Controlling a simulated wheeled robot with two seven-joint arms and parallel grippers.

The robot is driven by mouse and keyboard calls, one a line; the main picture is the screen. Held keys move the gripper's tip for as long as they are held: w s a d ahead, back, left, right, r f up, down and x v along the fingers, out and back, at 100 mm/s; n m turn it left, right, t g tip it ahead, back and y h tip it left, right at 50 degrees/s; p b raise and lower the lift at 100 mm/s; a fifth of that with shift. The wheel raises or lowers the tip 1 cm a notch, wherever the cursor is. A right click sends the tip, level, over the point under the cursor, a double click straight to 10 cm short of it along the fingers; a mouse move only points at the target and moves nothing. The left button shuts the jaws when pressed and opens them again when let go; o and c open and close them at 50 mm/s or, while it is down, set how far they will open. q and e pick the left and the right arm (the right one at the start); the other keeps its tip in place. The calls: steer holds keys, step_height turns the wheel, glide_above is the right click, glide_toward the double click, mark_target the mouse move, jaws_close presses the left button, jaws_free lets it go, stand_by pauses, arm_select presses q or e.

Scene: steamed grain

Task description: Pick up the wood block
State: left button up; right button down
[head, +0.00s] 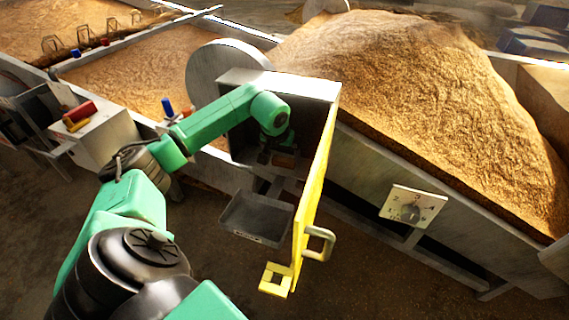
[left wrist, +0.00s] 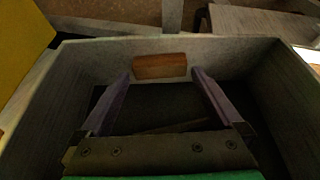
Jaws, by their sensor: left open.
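The wood block (left wrist: 160,66) is a small reddish-brown bar inside a grey box. In the left wrist view it lies close to the box's far wall, just beyond and between my open fingertips. In the head view the block (head: 284,161) shows partly beneath my left gripper (head: 270,155), which reaches into the grey box (head: 322,88). In the left wrist view my left gripper (left wrist: 160,76) is open, with a finger on each side of the block's line and nothing held. My right gripper is not in view.
The box's yellow door (head: 316,185) stands open on the right, with a handle (head: 320,244). A grey tray (head: 257,218) sits below the box. Box walls close in around my gripper. A large grain heap (head: 420,90) lies behind.

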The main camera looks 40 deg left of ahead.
mark_target(284, 162)
arm_select(q)
steer(key=x, duration=0.2)
steer(key=shift+w+f, duration=0.15)
steer(key=shift+f, duration=0.25)
steer(key=shift+r, duration=0.1)
steer(key=c, duration=1)
steer(key=shift+o, duration=0.2)
